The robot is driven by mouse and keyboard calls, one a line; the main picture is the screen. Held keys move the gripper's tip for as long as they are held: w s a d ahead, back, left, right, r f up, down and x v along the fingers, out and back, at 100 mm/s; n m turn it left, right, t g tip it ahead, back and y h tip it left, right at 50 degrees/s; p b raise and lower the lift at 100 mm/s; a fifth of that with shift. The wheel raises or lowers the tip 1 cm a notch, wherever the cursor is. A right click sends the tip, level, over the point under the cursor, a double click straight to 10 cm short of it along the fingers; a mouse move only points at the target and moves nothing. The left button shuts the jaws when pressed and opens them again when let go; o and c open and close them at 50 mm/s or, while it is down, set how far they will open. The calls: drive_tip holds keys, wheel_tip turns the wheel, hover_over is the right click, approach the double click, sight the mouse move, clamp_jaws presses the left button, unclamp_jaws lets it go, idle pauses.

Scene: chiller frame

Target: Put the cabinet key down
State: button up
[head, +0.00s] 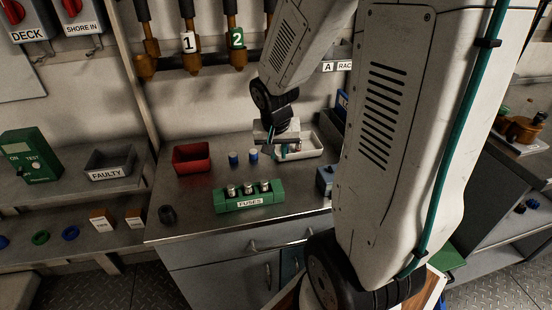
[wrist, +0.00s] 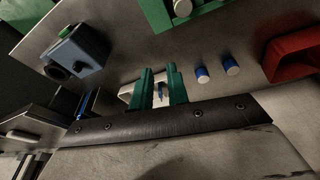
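My gripper (head: 277,150) is over the left part of a white tray (head: 314,151) on the steel worktop. In the wrist view its two green fingers (wrist: 160,72) stand apart with a gap between them.
A green fuse holder (head: 249,202) stands at the front of the worktop. Two blue-and-white cylinders (head: 243,157) and a red bin (head: 191,158) are left of the gripper. A blue-grey block (head: 325,180) sits to the right, close to my arm. Worktop between them is bare.

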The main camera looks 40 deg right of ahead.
drive_tip(key=s+a+r+n+y, duration=0.2)
drive_tip(key=s+a+r+n, duration=0.6)
drive_tip(key=s+a+r, duration=0.7)
drive_tip(key=shift+s+a+r+g, duration=0.3)
drive_tip(key=shift+s+a, duration=0.2)
drive_tip(key=shift+a, duration=0.25)
